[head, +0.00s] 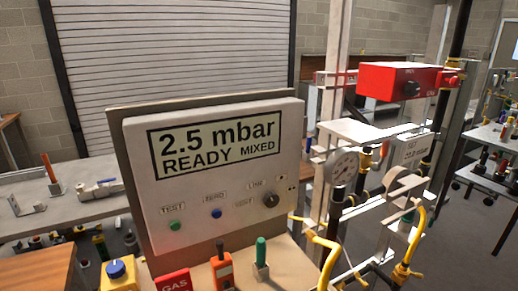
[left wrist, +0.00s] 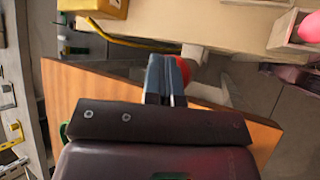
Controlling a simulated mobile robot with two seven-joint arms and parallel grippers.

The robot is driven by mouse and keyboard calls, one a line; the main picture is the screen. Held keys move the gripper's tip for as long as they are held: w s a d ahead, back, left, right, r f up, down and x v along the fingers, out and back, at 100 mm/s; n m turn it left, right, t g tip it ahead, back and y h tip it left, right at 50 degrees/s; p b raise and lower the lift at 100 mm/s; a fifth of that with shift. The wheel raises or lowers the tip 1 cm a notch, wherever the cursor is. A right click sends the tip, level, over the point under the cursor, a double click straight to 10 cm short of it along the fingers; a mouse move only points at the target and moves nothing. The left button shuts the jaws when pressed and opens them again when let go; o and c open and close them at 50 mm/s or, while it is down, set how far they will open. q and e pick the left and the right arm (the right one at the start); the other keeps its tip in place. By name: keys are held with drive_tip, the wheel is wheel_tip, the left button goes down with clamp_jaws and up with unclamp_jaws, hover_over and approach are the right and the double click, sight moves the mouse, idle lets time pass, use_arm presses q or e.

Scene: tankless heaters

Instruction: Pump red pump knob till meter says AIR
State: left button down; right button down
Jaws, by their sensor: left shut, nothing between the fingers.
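The meter (head: 215,160) is a white panel in the head view; its screen reads "2.5 mbar READY MIXED". In the left wrist view my left gripper (left wrist: 167,70) is shut with nothing between its fingers. A round red knob (left wrist: 184,70) shows right beside and partly behind its fingertips; I cannot tell whether they touch. I cannot tell for sure that it is the pump knob. Another pinkish-red round thing (left wrist: 310,26) sits in a tray at the upper right. Neither gripper shows in the head view.
In front of the meter stand a red GAS block (head: 173,281), an orange valve (head: 222,270), a green-topped post (head: 261,252) and a yellow box with a blue knob (head: 116,270). Pipes, a dial gauge (head: 344,168) and a red box (head: 392,81) crowd the right. A wooden board (left wrist: 75,95) lies below my gripper.

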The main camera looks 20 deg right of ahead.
use_arm(q)
drive_tip(key=shift+r+p, duration=0.3)
drive_tip(key=shift+r, duration=0.15)
wheel_tip(320, 180, up, 2)
drive_tip(key=shift+r+p, duration=0.1)
drive_tip(key=shift+p, duration=0.55)
drive_tip(key=shift+r+p, duration=0.85)
drive_tip(key=shift+r, duration=0.6)
